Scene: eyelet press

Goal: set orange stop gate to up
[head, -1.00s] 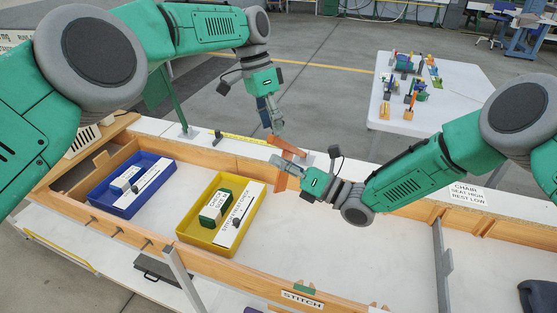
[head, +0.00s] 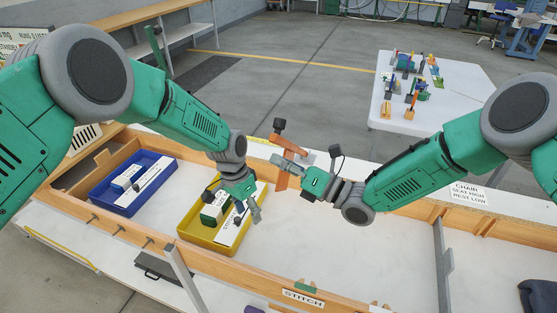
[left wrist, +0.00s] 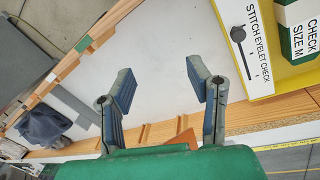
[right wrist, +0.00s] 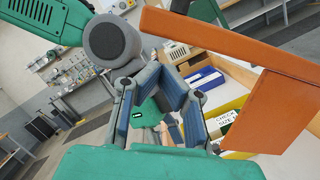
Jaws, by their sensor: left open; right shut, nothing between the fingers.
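The orange stop gate (head: 290,146) is at the table's back rail in the head view. An orange plate hangs in front, partly behind my right gripper. The gate looms large on the right of the right wrist view (right wrist: 265,115). My right gripper (head: 284,166) is shut and empty, close beside the gate; I cannot tell whether it touches. My left gripper (head: 250,208) is open and empty, above the right side of the yellow tray, apart from the gate. It also shows open in the left wrist view (left wrist: 160,85).
The yellow tray (head: 208,245) holds a green-white box and a labelled card. A blue tray (head: 103,201) stands left of it. The white tabletop (head: 345,250) right of the yellow tray is clear. A wooden rail (head: 250,278) with a STITCH label runs along the front.

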